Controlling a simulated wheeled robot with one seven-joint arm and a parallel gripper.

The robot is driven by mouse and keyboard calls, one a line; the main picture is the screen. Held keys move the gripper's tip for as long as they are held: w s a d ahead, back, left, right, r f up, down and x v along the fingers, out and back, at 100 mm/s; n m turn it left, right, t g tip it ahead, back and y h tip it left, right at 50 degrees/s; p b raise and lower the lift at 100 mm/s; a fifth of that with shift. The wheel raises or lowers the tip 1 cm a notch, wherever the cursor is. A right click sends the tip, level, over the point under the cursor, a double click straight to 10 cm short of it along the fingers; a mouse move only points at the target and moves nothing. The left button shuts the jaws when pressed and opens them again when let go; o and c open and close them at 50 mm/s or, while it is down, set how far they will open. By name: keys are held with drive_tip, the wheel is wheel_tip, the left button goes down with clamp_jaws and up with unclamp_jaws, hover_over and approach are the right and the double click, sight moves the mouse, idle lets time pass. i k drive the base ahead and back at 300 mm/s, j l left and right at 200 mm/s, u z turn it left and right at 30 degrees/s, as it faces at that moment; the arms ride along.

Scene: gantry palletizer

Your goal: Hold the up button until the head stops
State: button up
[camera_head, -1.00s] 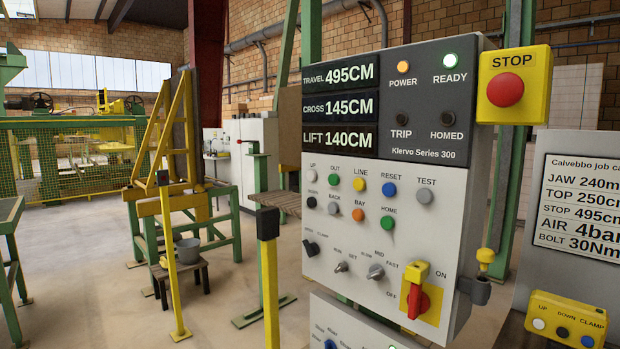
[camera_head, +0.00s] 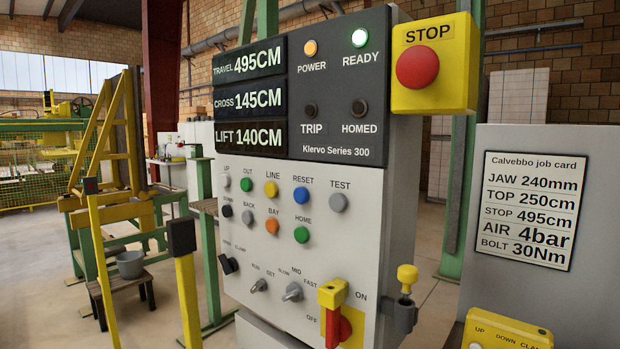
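The control panel (camera_head: 300,190) stands in the middle of the head view. Its UP button (camera_head: 225,181) is a small pale button at the top left of the button rows, with the dark DOWN button (camera_head: 227,211) below it. The displays read TRAVEL 495CM, CROSS 145CM and LIFT 140CM (camera_head: 238,137). TRIP and HOMED are dark. A yellow pendant (camera_head: 508,331) at lower right also carries UP, DOWN and CLAMP labels, partly cut off. My gripper is out of view, and the gantry head is not identifiable.
A yellow box with a red STOP button (camera_head: 417,68) juts out at the panel's upper right. A red and yellow ON/OFF switch (camera_head: 336,314) sits low on the panel. A job card (camera_head: 525,210) is at right. Yellow posts (camera_head: 187,290) and a bucket (camera_head: 130,264) stand left.

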sight(225, 180)
drive_tip(key=i+j+z, duration=0.15)
drive_tip(key=j+z, duration=0.15)
drive_tip(key=i+j+z, duration=0.25)
drive_tip(key=j+z, duration=0.55)
drive_tip(key=j, duration=0.2)
drive_tip(key=i+j+z, duration=0.1)
drive_tip(key=j, duration=0.7)
drive_tip(key=i+j, duration=0.1)
drive_tip(key=j, duration=0.75)
drive_tip(key=j+z, duration=0.15)
drive_tip(key=j, duration=0.7)
drive_tip(key=i, duration=0.05)
